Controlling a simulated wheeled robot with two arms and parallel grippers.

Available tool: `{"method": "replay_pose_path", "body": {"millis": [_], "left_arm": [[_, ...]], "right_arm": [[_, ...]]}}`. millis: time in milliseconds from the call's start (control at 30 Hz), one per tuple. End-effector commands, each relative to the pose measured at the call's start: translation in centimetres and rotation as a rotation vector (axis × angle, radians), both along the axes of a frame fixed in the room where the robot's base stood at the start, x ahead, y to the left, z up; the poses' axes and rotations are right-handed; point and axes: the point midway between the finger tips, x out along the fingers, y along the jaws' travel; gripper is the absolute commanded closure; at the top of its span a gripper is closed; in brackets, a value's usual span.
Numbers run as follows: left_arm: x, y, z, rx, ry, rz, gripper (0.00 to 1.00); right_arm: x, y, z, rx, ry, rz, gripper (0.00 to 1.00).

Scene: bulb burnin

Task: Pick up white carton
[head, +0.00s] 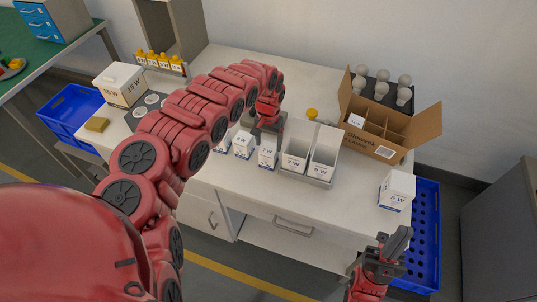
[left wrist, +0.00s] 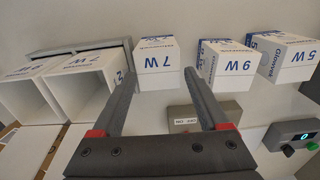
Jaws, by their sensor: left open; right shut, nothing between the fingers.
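In the head view small closed white cartons stand in a row on the bench: one marked 7 W (head: 267,156), one marked 9 W (head: 243,146), and one mostly hidden by my left arm. The left wrist view shows them inverted: 7 W (left wrist: 158,56), 9 W (left wrist: 225,62) and 5 W (left wrist: 287,55). My left gripper (head: 266,138) is open and empty just behind the row; in the wrist view its fingertips (left wrist: 158,75) spread either side of the 7 W carton, apart from it. Another white carton (head: 397,190) stands at the right bench corner. My right gripper (head: 391,247) is shut and empty near it.
A grey tray (head: 318,182) holds two open cartons, 7 W (head: 295,160) and 9 W (head: 323,166), beside the row. An open cardboard box (head: 375,146) and bulbs (head: 382,84) stand at the back right. A 15 W box (head: 121,85) stands left. Blue crates flank the bench.

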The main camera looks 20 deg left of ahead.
Motion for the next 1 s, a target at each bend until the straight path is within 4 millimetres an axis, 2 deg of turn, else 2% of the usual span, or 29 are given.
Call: {"method": "replay_pose_path", "body": {"millis": [267,433,600,967,1000], "left_arm": [[-0.3,-0.1,-1.4,-0.002,0.004,0.000,0.22],[-0.6,-0.3,-3.3,-0.004,0.003,0.000,0.22],[-0.5,-0.4,-5.1,-0.003,-0.001,-0.001,0.22],[-0.5,-0.1,-5.8,0.001,0.001,0.000,0.22],[-0.5,-0.1,-5.8,0.001,0.001,0.000,0.26]], "right_arm": [[0.0,0.0,0.9,0.000,0.000,0.000,1.00],[0.0,0.0,2.1,0.000,0.000,0.000,1.00],[0.0,0.0,2.1,0.000,0.000,0.000,1.00],[0.0,0.0,2.1,0.000,0.000,0.000,1.00],[0.0,0.0,2.1,0.000,0.000,0.000,1.00]]}}
